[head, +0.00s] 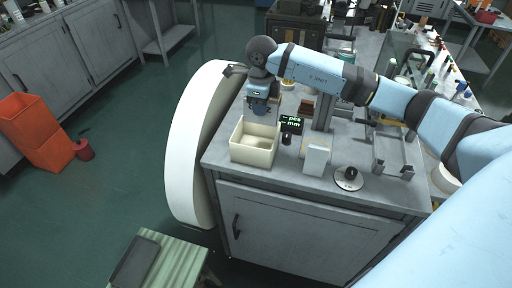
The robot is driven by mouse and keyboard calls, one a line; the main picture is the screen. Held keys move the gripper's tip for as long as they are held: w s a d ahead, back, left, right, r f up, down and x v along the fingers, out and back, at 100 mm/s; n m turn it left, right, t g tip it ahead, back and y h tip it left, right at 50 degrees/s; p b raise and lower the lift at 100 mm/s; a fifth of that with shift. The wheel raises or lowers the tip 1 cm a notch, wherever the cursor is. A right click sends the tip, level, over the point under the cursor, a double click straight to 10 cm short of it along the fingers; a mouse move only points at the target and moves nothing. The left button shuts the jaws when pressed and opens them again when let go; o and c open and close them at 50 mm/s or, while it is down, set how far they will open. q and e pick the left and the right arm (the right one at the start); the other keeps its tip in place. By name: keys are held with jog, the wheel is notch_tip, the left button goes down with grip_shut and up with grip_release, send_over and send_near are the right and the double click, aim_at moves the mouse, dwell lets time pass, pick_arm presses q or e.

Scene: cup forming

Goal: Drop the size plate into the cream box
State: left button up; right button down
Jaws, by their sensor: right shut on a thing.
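The cream box (239,153) stands open at the left front corner of the grey workbench. My right gripper (262,113) reaches in from the right and points down, just above the back part of the box. It is shut on the size plate, which is too small and too covered by the fingers to make out clearly. The inside of the box that shows looks empty. My left gripper is not in view.
A small black display (291,124) with green text stands right of the box. A light grey block (317,157) and a round dial with a black knob (349,178) are farther right. A large white rounded form (188,150) stands left of the bench.

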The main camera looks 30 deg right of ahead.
jog(key=shift+f, duration=0.35)
jog(key=c, duration=1)
grip_release()
jog(key=shift+r, duration=0.2)
notch_tip(320, 180, up, 14)
jog(key=b, duration=0.2)
jog(key=shift+f, duration=0.25)
